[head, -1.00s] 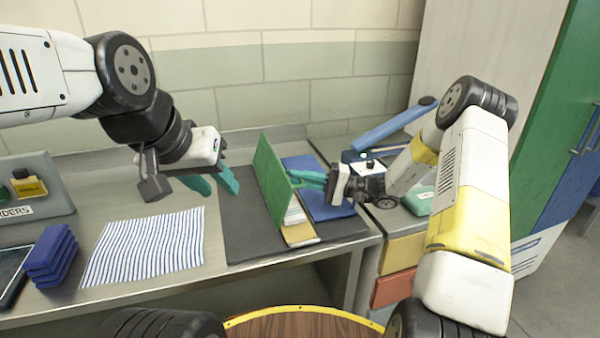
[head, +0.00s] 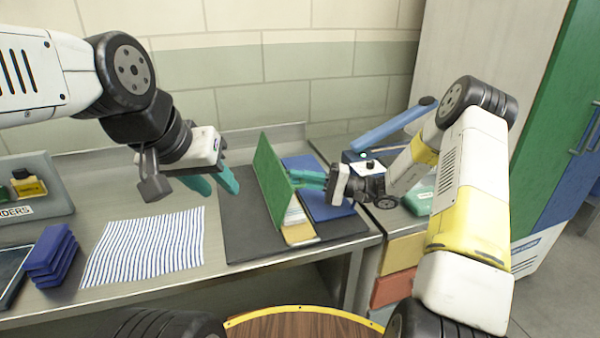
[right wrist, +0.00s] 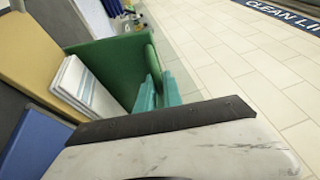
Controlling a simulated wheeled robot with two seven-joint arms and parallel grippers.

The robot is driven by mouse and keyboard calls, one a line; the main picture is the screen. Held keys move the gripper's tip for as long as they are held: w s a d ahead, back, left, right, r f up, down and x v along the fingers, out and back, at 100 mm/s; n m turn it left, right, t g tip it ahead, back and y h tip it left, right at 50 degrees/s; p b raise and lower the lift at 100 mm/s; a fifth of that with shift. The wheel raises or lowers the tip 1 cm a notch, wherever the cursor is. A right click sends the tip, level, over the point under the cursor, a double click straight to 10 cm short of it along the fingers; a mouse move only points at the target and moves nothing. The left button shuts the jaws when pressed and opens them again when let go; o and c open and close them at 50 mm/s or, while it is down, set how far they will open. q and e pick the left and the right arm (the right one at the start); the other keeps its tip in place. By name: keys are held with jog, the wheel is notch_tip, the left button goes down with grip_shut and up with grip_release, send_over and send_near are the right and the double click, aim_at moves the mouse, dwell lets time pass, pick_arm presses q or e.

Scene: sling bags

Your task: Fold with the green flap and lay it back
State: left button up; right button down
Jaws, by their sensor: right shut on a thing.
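The green flap (head: 268,175) stands nearly upright on the dark mat (head: 240,225). It also shows in the right wrist view (right wrist: 105,65). My right gripper (head: 300,178) reaches in from the right and is shut on the green flap; its teal fingers (right wrist: 158,92) sit either side of a rounded green edge. A white folded piece with a blue stripe (head: 295,214) lies against the flap's right side, over a tan panel (head: 300,234). A blue panel (head: 325,198) lies to the right. My left gripper (head: 213,184) is open and empty, above the mat's left side.
A blue-and-white striped cloth (head: 148,245) lies flat on the bench left of the mat. A stack of blue blocks (head: 52,255) and a grey holder with small bottles (head: 40,205) stand further left. A long blue roll (head: 392,125) lies behind my right arm.

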jog(key=shift+r, duration=0.1)
dwell(0.5)
jog(key=shift+s+a+r+h, duration=0.2)
jog(key=shift+a+r+h, duration=0.15)
jog(key=shift+a+h, duration=0.25)
jog(key=c, duration=1.5)
grip_release()
jog(key=d, duration=0.7)
jog(key=shift+s+d+f, duration=0.25)
jog(key=shift+s+d, duration=0.05)
jog(key=shift+d, duration=0.1)
